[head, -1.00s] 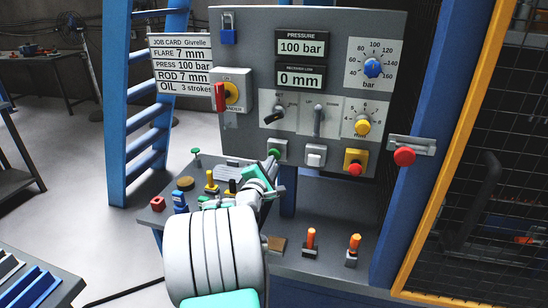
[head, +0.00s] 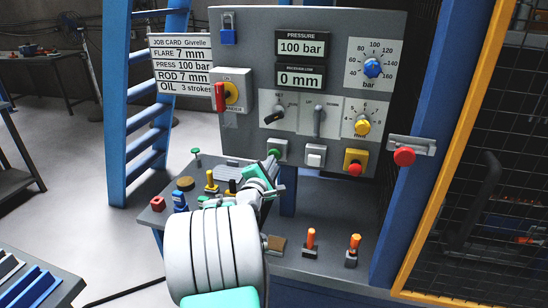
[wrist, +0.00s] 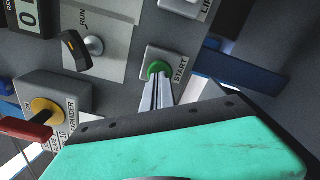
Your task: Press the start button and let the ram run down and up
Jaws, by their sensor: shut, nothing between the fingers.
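The green start button (wrist: 158,68) sits on a light plate marked START in the wrist view. It also shows in the head view at the panel's lower left (head: 276,153), partly covered by my gripper. My gripper (wrist: 160,82) is shut and empty, with its fingertips at the button's lower edge in the wrist view. They look to be touching it or very close; I cannot tell whether the button is pressed in. In the head view my gripper (head: 271,163) reaches up to the button. The displays (head: 301,62) read 100 bar and 0 mm. The ram is not recognisable in these views.
A white button (head: 315,155) and a red mushroom button on yellow (head: 355,168) are right of the start button. Selector levers (head: 318,121) are above. A red-handled rotary switch (head: 221,96) is at left. Small tools stand on the bench (head: 320,258) below.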

